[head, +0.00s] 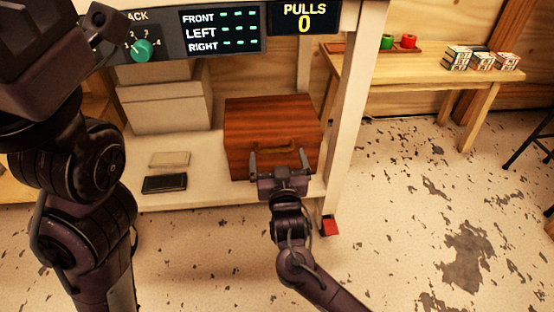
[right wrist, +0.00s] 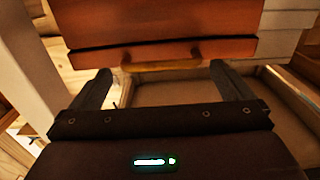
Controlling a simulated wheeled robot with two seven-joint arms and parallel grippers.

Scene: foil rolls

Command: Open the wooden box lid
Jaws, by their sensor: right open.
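The wooden box (head: 272,115) is reddish brown and stands on a pale shelf, its lid down. A tan curved handle (head: 285,150) sits on its front. My right gripper (head: 277,157) is in front of the box, open, with one finger toward each side of the handle. In the right wrist view the box (right wrist: 150,22) fills the top, with a dark seam across it. The handle (right wrist: 160,65) lies just beyond and between the open fingertips (right wrist: 165,78), with no visible contact. My left arm fills the left of the head view; its fingers cannot be made out.
Grey boxes (head: 165,105) are stacked left of the wooden box. Two small flat blocks, one pale (head: 170,159) and one dark (head: 164,184), lie on the shelf (head: 210,190). A white post (head: 350,100) stands close on the right. A panel with a green knob (head: 142,50) hangs above.

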